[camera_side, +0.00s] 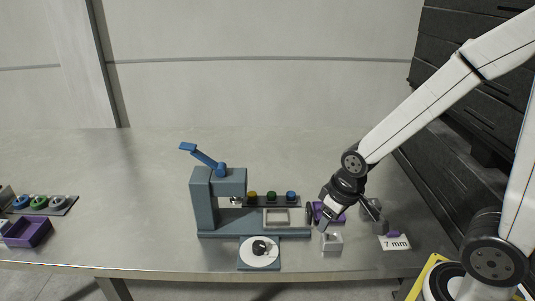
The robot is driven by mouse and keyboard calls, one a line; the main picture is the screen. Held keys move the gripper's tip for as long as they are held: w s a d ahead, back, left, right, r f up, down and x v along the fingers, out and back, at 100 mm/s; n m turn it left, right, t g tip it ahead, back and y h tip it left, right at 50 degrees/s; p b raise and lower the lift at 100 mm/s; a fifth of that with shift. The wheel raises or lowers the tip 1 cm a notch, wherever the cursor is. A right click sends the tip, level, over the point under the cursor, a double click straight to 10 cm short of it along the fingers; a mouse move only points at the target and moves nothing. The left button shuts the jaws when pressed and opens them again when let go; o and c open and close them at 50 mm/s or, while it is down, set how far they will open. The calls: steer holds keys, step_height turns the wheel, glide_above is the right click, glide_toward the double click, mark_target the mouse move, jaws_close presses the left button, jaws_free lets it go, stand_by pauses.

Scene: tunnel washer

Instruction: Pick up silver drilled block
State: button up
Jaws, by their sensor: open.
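A small silver block (332,242) with a dark hole in its top stands on the steel table, in front of my arm. My gripper (327,224) points down just above the block, slightly to its left in the picture. It is open and holds nothing that I can see. I cannot tell whether the fingertips touch the block. The far side of the gripper is hidden by its own wrist.
A blue-grey press (206,205) with a lever and a white dial (260,252) stands left of the block. A purple piece (318,211) lies close behind the gripper. A "7 mm" card (396,243) lies to the right. A purple tray (27,233) sits far left.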

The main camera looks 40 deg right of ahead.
steer(key=o, duration=0.6)
steer(key=shift+c, duration=0.2)
steer(key=m+g, duration=0.3)
steer(key=m, duration=0.6)
glide_above(332, 238)
step_height(332, 238, down, 5)
steer(key=shift+r, duration=0.15)
steer(key=shift+f, duration=1.3)
steer(key=shift+f, duration=0.1)
steer(key=shift+f, duration=2.5)
